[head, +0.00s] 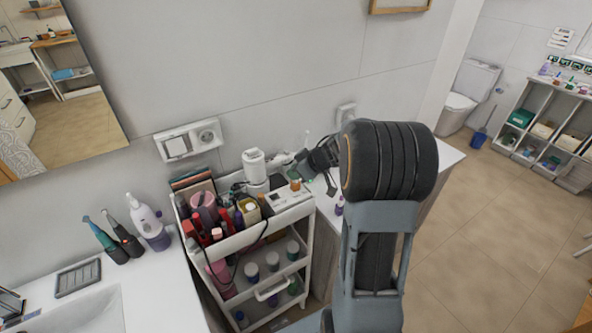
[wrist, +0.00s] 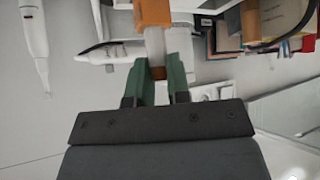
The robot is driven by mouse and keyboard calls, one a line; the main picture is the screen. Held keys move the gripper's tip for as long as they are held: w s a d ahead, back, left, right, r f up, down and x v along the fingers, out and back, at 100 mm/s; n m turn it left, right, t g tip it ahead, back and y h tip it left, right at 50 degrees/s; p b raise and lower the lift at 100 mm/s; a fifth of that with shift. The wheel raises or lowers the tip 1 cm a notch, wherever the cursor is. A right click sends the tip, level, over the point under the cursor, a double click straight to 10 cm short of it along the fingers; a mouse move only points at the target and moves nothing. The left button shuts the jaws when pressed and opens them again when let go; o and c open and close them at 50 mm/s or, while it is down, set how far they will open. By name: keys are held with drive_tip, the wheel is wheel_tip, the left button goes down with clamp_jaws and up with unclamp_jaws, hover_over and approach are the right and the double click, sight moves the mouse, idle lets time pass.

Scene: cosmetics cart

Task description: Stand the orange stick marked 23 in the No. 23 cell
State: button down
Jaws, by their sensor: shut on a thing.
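In the wrist view my gripper (wrist: 160,85) has its green fingers shut on an orange stick (wrist: 153,12). The stick has an orange end away from the fingers, a pale middle and an orange-brown part between the fingertips. No number can be read on it. In the head view my dark wrist and gripper (head: 304,158) are by the back right of the white cart. A small orange piece (head: 295,186) shows at the white box on the cart top; I cannot tell if it is the held stick. The No. 23 cell cannot be made out.
The white cart (head: 247,238) carries a crowded top with red, pink and dark items, a white bottle (head: 254,165) and a white box (head: 288,201). Jars stand on its lower shelf. A counter with a sink (head: 90,310) is at left; a wall socket (head: 190,140) is behind.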

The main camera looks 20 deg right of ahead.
drive_tip(key=shift+f, duration=0.5)
drive_tip(key=c, duration=1)
unclamp_jaws()
drive_tip(key=shift+r, duration=0.1)
drive_tip(key=v, duration=1.3)
drive_tip(key=shift+s+d+r, duration=0.15)
drive_tip(key=shift+s+d, duration=0.1)
